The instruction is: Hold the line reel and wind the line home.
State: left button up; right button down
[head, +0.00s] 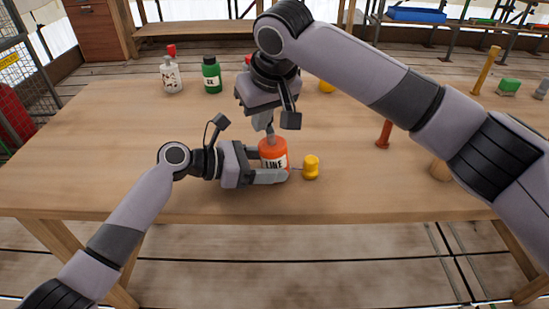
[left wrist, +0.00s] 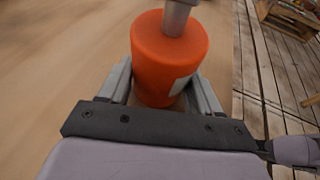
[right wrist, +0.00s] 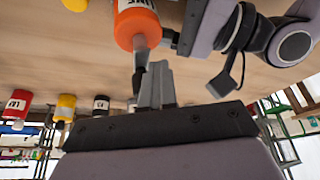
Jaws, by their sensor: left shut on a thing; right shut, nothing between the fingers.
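The orange line reel (head: 273,146), labelled LINE, stands upright near the table's front edge. My left gripper (head: 277,165) is shut around its sides; the left wrist view shows the reel (left wrist: 168,60) between the fingers. My right gripper (head: 270,134) points down over the reel's top, its fingers shut and empty. A grey piece meets the reel's top in the left wrist view (left wrist: 178,18); I cannot tell whether it is a fingertip or part of the reel. A short thin line runs from the reel to a yellow spool-shaped piece (head: 311,168) just right of it.
On the wooden table (head: 120,130), a white bottle (head: 171,76) and a green bottle (head: 211,75) stand at the back left. A yellow item (head: 327,86) is partly hidden behind my right arm. A reddish-brown peg (head: 384,133) stands to the right. The left table area is clear.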

jog(key=shift+w+d, duration=0.25)
jog(key=shift+w, duration=0.15)
pick_arm(q)
jog(key=shift+o, duration=0.2)
jog(key=shift+r, duration=0.1)
pick_arm(e)
jog(key=shift+w+d, duration=0.2)
jog(key=shift+w, duration=0.2)
jog(key=shift+s+a+f, duration=0.1)
jog(key=shift+a, duration=0.05)
jog(key=shift+a, duration=0.15)
pick_arm(q)
jog(key=shift+c, duration=0.4)
pick_arm(e)
notch_tip(320, 180, up, 7)
dwell(0.6)
dwell(0.4)
pick_arm(q)
jog(key=o, duration=0.9)
